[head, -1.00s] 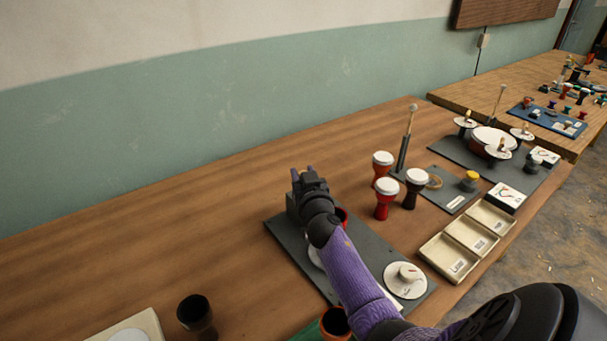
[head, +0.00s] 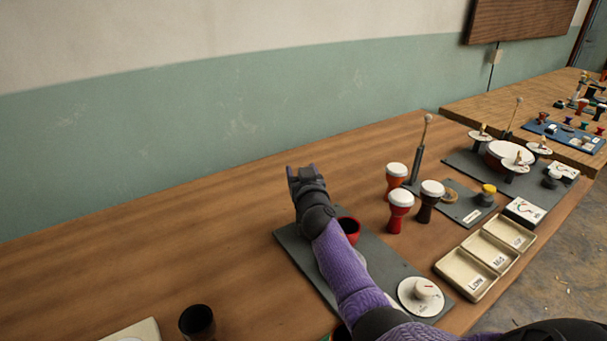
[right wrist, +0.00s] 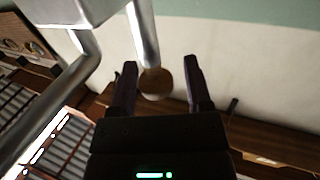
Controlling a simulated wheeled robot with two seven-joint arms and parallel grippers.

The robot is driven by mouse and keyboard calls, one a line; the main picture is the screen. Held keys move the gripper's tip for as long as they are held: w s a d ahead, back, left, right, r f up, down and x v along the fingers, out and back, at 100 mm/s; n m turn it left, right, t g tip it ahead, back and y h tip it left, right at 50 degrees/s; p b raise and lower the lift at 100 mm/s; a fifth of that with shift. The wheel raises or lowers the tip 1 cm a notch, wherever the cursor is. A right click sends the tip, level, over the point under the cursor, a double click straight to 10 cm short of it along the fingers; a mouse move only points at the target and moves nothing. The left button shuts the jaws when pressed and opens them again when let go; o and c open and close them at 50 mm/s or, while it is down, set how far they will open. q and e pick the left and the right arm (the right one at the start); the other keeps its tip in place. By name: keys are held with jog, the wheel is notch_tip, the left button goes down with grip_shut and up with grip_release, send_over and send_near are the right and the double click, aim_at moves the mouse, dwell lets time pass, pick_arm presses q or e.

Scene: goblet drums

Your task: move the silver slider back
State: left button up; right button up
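My right gripper (head: 303,169) is open, with its two fingers apart, over the far left end of a dark grey panel (head: 290,248) in the head view. My purple sleeved forearm hides much of this panel. No silver slider can be made out there. In the right wrist view the open fingers of my right gripper (right wrist: 158,75) stand either side of a silver bar (right wrist: 145,35) with a brown round end (right wrist: 155,84). A silver block (right wrist: 70,8) is at top left. I cannot tell whether either is the slider. No contact shows. My left gripper is not in view.
A red cup (head: 349,231) and a white dial (head: 420,297) are on the panel. Drums (head: 399,212) and a three-part tray (head: 463,290) stand to the right. A black cup (head: 197,322) stands at the front left. The table at left is clear.

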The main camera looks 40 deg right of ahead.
jog(key=shift+o, duration=0.2)
jog(key=shift+s+a, duration=0.15)
jog(key=shift+s, duration=0.15)
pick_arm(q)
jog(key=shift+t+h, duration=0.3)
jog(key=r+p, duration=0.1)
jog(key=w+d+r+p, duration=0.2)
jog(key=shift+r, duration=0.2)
pick_arm(e)
jog(key=v, duration=0.9)
jog(key=shift+s, duration=0.15)
